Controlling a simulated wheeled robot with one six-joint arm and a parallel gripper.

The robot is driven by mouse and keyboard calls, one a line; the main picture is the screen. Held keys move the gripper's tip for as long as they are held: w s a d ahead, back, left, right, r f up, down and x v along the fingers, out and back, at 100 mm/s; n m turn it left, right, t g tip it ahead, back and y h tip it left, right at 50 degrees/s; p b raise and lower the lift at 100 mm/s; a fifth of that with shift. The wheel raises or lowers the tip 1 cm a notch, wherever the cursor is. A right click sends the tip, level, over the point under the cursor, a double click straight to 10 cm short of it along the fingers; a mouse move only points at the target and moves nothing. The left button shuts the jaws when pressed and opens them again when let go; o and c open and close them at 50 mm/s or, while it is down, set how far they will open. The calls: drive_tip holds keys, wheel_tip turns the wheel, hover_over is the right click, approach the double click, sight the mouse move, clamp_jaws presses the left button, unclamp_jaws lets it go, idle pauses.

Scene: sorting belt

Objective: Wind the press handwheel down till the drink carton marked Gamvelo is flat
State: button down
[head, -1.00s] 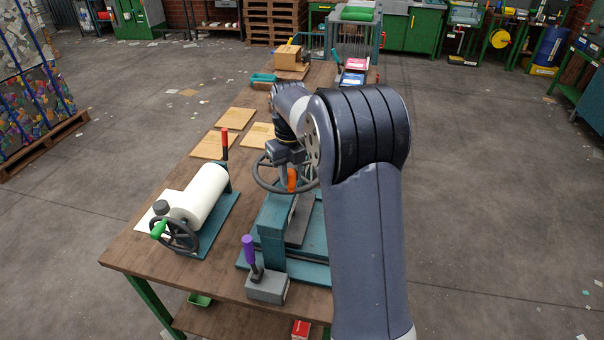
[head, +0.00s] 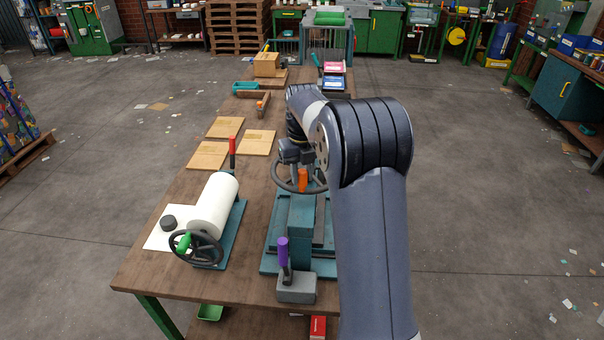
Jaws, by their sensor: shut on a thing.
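The press (head: 300,222) is a teal frame on a stepped teal base, near the front right of the wooden table. Its dark handwheel (head: 275,178) lies level at the top, with an orange part (head: 303,180) showing at the wheel. My gripper (head: 296,160) is over the handwheel and shut on it. The fingertips are small and partly hidden, so the exact point of grip is unclear. My arm covers the right side of the press. I cannot see the Gamvelo carton or any marking, so its shape cannot be told.
A white roll (head: 212,205) on a teal stand with a green-handled wheel (head: 196,247) is at left. A grey block with a purple handle (head: 282,252) stands before the press. Flat wooden boards (head: 208,155) lie beyond the roll. A cardboard box (head: 266,64) is farther back.

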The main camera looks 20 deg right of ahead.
drive_tip(key=shift+w+r, duration=0.1)
drive_tip(key=shift+r, duration=0.05)
drive_tip(key=c, duration=1.1)
unclamp_jaws()
wheel_tip(320, 180, up, 11)
drive_tip(key=shift+f+b, duration=0.2)
drive_tip(key=shift+b, duration=0.45)
drive_tip(key=shift+f, duration=0.1)
wheel_tip(320, 180, down, 11)
drive_tip(key=shift+r+p, duration=0.1)
drive_tip(key=shift+p, duration=0.6)
drive_tip(key=shift+d, duration=0.25)
drive_tip(key=shift+a, duration=0.2)
